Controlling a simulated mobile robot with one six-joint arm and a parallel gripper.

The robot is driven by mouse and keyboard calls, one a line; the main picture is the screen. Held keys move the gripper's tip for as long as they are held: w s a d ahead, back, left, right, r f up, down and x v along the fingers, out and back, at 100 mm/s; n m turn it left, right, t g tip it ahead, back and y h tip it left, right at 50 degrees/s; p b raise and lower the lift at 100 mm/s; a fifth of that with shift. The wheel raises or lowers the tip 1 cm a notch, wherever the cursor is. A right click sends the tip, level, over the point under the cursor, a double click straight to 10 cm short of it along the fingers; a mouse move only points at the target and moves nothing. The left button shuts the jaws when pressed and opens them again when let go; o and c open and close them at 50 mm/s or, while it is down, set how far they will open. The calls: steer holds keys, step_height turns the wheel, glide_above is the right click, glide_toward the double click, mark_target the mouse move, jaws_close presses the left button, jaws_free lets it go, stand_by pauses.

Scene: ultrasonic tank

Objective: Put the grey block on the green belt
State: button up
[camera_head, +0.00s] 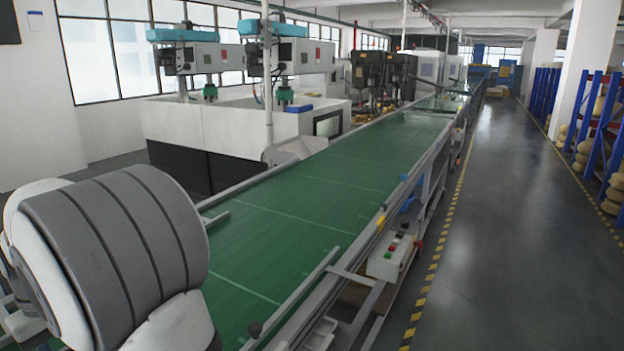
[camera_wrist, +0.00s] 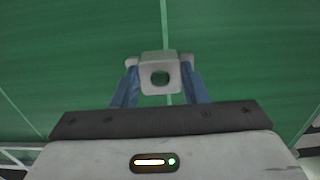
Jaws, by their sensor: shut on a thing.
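A light grey block (camera_wrist: 153,61) with a dark round hole is between the two blue fingers of my gripper (camera_wrist: 159,70) in the wrist view. The gripper is shut on it. The green belt (camera_wrist: 70,55) fills the background behind the block, with a pale line crossing it. How far the block is above the belt, or whether it touches, I cannot tell. In the head view the green belt (camera_head: 310,205) runs away from me between metal rails. My gripper and the block do not show there; my own arm hides the lower left.
A metal rail (camera_head: 312,290) edges the belt on the right, with a small control box (camera_head: 390,258) with buttons beside it. White machines (camera_head: 225,135) stand along the left. A clear grey aisle (camera_head: 510,220) lies to the right. The visible belt surface is free of objects nearby.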

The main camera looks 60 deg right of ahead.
steer(key=shift+s+d, duration=0.1)
step_height(320, 180, down, 10)
steer(key=shift+r+p, duration=0.1)
steer(key=shift+p, duration=0.3)
stand_by(0.4)
steer(key=o, duration=1.1)
steer(key=shift+f, duration=0.2)
steer(key=shift+c, duration=0.2)
step_height(320, 180, up, 11)
steer(key=s+t, duration=0.3)
steer(key=s, duration=1.7)
steer(key=shift+s+a+b, duration=0.3)
steer(key=shift+s+a, duration=0.1)
